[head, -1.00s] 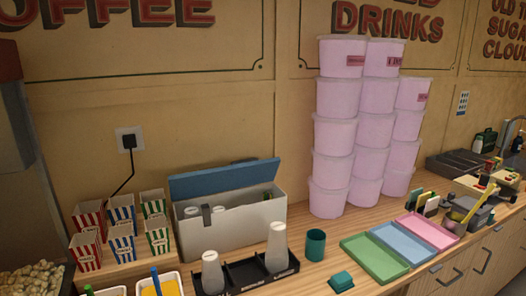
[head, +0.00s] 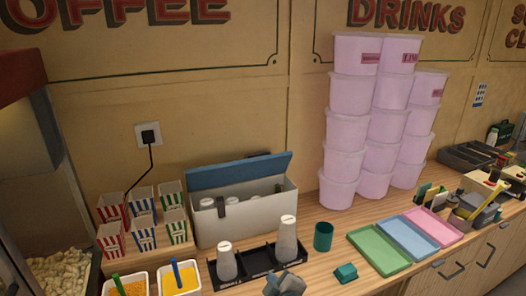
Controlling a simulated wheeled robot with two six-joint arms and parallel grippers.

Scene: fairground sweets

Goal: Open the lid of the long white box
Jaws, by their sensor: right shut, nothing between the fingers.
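The long white box (head: 245,222) stands on the counter against the wall. Its blue lid (head: 240,172) is raised and tilted up at the back, so the box is open. Pale round-topped items and something dark show inside it. A dark grey latch (head: 221,207) is on its front. My right gripper (head: 284,283) shows at the bottom edge, shut and empty, in front of the black cup rack and apart from the box. My left gripper is out of view.
A black rack (head: 260,262) with two white-lidded cups stands in front of the box. Striped popcorn boxes (head: 143,230) are to its left, and tall stacks of pink tubs (head: 350,130) to its right. A teal cup (head: 323,236) and coloured trays (head: 378,251) lie further right.

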